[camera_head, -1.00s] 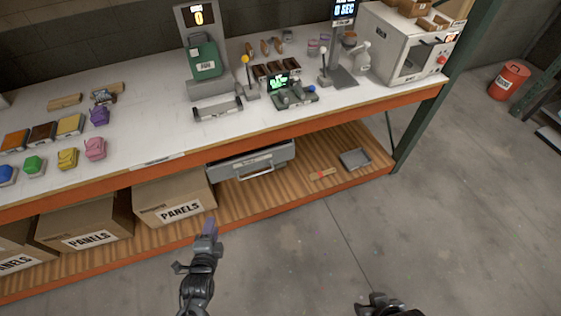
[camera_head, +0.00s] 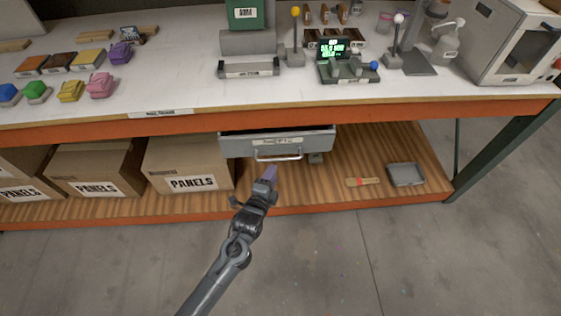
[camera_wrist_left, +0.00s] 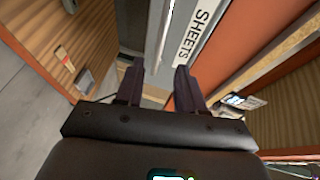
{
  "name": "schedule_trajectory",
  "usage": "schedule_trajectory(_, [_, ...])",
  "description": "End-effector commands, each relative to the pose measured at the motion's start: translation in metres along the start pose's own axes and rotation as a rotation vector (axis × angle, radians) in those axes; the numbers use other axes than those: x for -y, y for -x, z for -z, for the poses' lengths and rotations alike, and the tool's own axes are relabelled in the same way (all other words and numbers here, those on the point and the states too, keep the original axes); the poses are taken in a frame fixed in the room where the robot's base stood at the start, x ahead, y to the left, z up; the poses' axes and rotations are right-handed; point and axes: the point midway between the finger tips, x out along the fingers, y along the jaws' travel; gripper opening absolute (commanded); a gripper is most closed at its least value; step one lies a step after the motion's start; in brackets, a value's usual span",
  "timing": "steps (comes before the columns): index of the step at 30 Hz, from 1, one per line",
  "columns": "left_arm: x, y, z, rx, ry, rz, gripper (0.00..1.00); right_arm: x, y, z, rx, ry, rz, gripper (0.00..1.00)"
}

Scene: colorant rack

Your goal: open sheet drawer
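The sheet drawer (camera_head: 240,146) is a grey metal box hung under the bench top, with a pale label and a bar handle (camera_head: 278,156) on its front. In the left wrist view its front (camera_wrist_left: 158,30) carries a label (camera_wrist_left: 195,35) reading SHEETS. My left gripper (camera_head: 270,173) is just below and in front of the handle in the head view. In the left wrist view its two dark fingers (camera_wrist_left: 158,84) are apart, facing the drawer front. I cannot tell whether the handle lies between them. My right gripper is not in view.
Cardboard boxes marked PANELS (camera_head: 187,165) stand on the wooden lower shelf, left of the drawer. A brush (camera_head: 362,182) and a grey tray (camera_head: 405,174) lie to its right. The orange bench edge (camera_head: 110,135) runs above. The floor in front is clear.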

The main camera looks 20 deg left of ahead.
Motion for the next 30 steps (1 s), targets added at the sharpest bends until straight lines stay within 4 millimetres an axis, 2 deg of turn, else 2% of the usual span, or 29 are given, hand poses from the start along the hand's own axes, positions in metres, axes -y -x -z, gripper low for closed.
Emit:
schedule_trajectory(9, [-0.003, -0.052, 0.000, 0.000, 0.001, 0.001, 0.38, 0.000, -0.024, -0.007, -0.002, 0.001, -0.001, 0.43])
schedule_trajectory(15, [-0.002, -0.077, -0.001, 0.001, 0.001, 0.000, 0.38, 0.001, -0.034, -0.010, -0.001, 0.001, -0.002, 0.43])
schedule_trajectory(21, [-0.001, -0.090, 0.000, 0.000, 0.000, 0.000, 0.38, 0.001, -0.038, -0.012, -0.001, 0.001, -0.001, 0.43])
schedule_trajectory(30, [-0.001, -0.091, 0.000, 0.000, 0.000, -0.001, 0.38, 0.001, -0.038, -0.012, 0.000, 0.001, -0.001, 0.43])
